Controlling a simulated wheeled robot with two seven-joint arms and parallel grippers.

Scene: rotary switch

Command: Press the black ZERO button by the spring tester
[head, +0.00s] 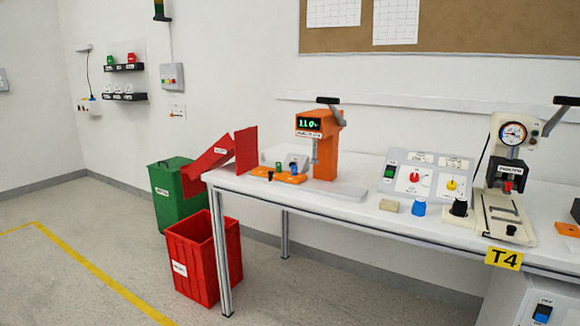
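An orange column device (325,150) with a green-lit display (308,125) and a black-gripped lever stands on the left part of the white table; it looks like the spring tester. The display seems to read about 11.0. On an orange plate (290,178) at its left sits a small black piece (270,176), beside green and blue pieces. I cannot read any ZERO label, so I cannot tell which black part is the button. Another black knob-like piece (459,206) stands on the table front. Neither of my grippers is in view.
A cream dial press (508,180) stands right. Red (200,265) and green (172,200) bins are at the table's left end.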

